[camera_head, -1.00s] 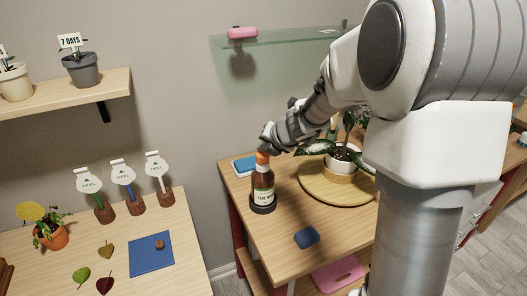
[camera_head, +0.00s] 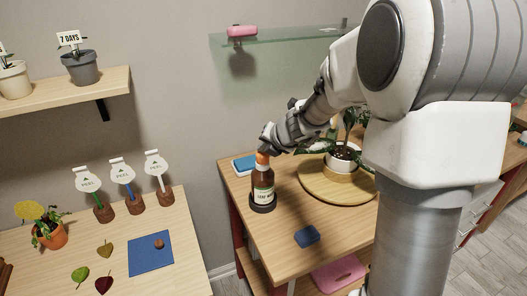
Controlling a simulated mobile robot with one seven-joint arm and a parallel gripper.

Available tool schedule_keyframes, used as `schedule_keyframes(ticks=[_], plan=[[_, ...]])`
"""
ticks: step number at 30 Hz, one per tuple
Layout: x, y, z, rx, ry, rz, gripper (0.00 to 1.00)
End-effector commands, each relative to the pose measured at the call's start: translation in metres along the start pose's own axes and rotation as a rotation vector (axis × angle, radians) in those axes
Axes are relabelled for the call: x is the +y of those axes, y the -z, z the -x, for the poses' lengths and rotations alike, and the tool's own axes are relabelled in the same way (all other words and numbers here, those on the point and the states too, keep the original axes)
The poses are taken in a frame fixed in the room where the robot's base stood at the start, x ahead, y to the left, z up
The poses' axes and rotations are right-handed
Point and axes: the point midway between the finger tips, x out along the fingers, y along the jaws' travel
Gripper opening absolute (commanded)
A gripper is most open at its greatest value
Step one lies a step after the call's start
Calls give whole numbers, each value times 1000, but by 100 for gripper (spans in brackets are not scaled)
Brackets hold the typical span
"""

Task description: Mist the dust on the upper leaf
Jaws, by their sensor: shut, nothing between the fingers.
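The brown spray bottle (camera_head: 263,181) with an orange top and a white leaf mist label stands upright on a dark round base (camera_head: 262,207) on the right-hand table. My gripper (camera_head: 264,147) is shut, at the bottle's orange top; whether it touches the top I cannot tell. The potted plant (camera_head: 343,157) stands in a white pot on a round wooden board (camera_head: 318,187), right of the bottle. Its leaves (camera_head: 316,147) are partly hidden by my arm. Dust on the upper leaf cannot be made out.
A blue sponge-like block (camera_head: 307,236) lies at the table's front. A blue-and-white item (camera_head: 245,164) lies behind the bottle. A glass shelf (camera_head: 290,36) with a pink block (camera_head: 242,32) hangs above. The left table holds peel tags, loose leaves and a blue mat (camera_head: 150,262).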

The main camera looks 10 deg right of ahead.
Motion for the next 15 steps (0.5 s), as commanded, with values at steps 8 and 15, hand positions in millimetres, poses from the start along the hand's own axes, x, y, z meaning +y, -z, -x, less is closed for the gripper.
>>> schedule_keyframes(ticks=[8, 15], plan=[[-2, 3, -2, 6, 3, -1, 0], [2, 0, 4, 7, 4, -2, 0]])
